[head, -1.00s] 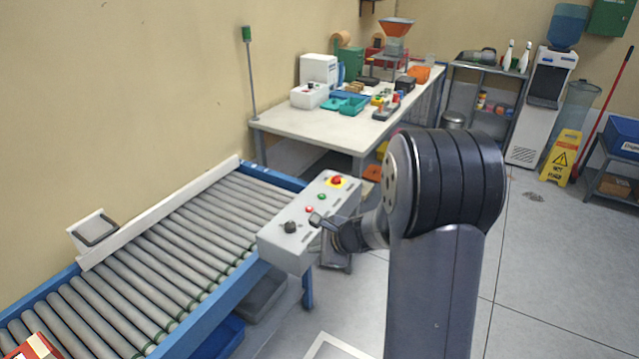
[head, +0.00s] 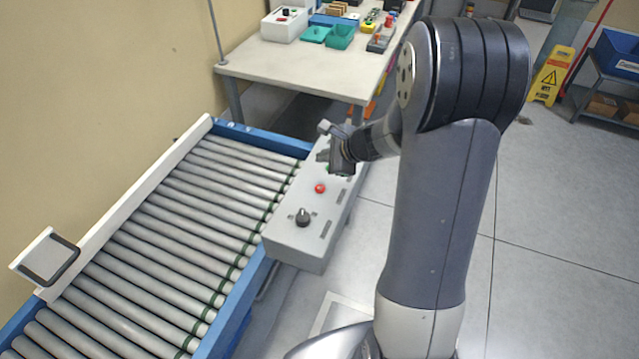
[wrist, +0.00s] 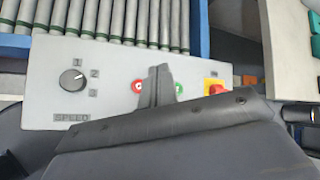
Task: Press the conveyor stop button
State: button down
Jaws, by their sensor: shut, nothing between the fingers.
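The grey control box (head: 290,243) sits at the conveyor's right edge. It carries a black speed knob (head: 303,217) and a small red button (head: 320,188). In the wrist view, the red button (wrist: 138,87) and a green button (wrist: 178,88) lie either side of my gripper (wrist: 157,82), with the red mushroom button (wrist: 216,88) on a yellow plate further right. My gripper (head: 332,150) is shut and empty, over the far part of the box. In the head view it hides the mushroom button and most of the green one. I cannot tell whether it touches the box.
The roller conveyor (head: 185,215) with blue rails runs along the wall at left, its rollers bare in view. A worktable (head: 290,68) with bins and boxes stands behind.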

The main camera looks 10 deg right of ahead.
jog(key=shift+f, duration=0.15)
jog(key=b, duration=0.5)
send_over(323, 190)
notch_tip(323, 190, down, 7)
jog(key=shift+d+r, duration=0.1)
jog(key=shift+f+b, duration=0.9)
jog(key=shift+b, duration=0.3)
dwell(0.8)
jog(key=shift+f+b, duration=0.4)
jog(key=shift+b, duration=0.2)
jog(key=shift+f+b, duration=0.4)
jog(key=shift+b, duration=0.05)
dwell(0.5)
jog(key=shift+r, duration=0.1)
jog(key=shift+r+p, duration=0.6)
jog(key=shift+r, duration=0.15)
